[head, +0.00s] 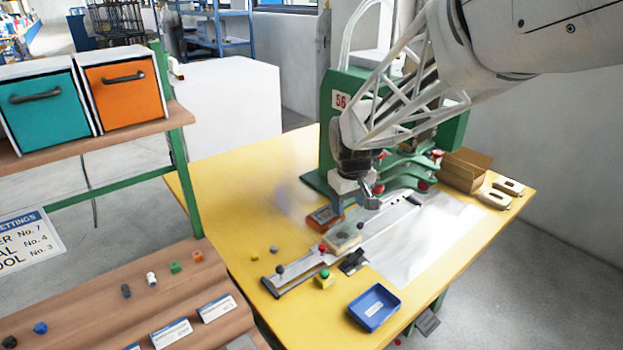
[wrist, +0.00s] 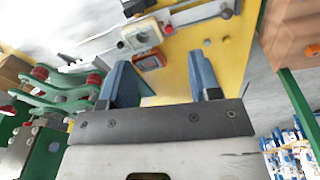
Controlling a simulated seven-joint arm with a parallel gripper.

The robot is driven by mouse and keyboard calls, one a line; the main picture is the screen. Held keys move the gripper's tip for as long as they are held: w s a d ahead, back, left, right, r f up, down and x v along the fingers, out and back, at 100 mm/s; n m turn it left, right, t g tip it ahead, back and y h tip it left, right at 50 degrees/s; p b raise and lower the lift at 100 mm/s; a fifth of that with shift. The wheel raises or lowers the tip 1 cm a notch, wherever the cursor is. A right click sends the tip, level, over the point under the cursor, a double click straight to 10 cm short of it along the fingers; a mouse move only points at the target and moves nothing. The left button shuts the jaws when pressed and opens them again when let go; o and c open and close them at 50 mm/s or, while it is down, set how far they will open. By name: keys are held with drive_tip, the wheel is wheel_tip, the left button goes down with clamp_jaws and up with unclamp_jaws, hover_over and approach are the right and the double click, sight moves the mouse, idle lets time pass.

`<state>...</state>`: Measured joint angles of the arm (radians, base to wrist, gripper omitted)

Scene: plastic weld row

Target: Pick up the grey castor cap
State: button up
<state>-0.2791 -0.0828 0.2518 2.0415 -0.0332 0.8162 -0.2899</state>
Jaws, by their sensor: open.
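The grey castor cap looks to be the small grey piece (head: 273,250) on the yellow table, beside a small yellow piece (head: 254,257). In the wrist view the grey piece (wrist: 207,42) lies beyond the fingertips, a little right of the right finger. The yellow piece (wrist: 226,38) is just right of it. My gripper (head: 355,203) is above the table in front of the green machine, up and right of the grey piece. In the wrist view my gripper (wrist: 159,68) is open, with nothing between its blue fingers.
An orange device (head: 325,217) is close below my gripper. A rail (head: 300,275) with knobs and a blue tray (head: 374,306) are nearer the front. The green machine (head: 345,100) stands behind; a wooden shelf (head: 190,285) is at left. Table around the grey piece is mostly clear.

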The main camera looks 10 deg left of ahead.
drive_tip(key=w+a+f+n, duration=0.3)
drive_tip(key=w+a+f, duration=0.75)
drive_tip(key=a, duration=0.25)
drive_tip(key=n+g, duration=0.1)
drive_tip(key=n, duration=0.2)
hover_over(273, 248)
wheel_tip(273, 248, down, 13)
drive_tip(key=shift+s+a+r, duration=0.1)
drive_tip(key=shift+s+r, duration=0.05)
drive_tip(key=shift+r, duration=0.05)
drive_tip(key=shift+f, duration=1.3)
drive_tip(key=shift+w+f, duration=0.2)
drive_tip(key=shift+f, duration=2.4)
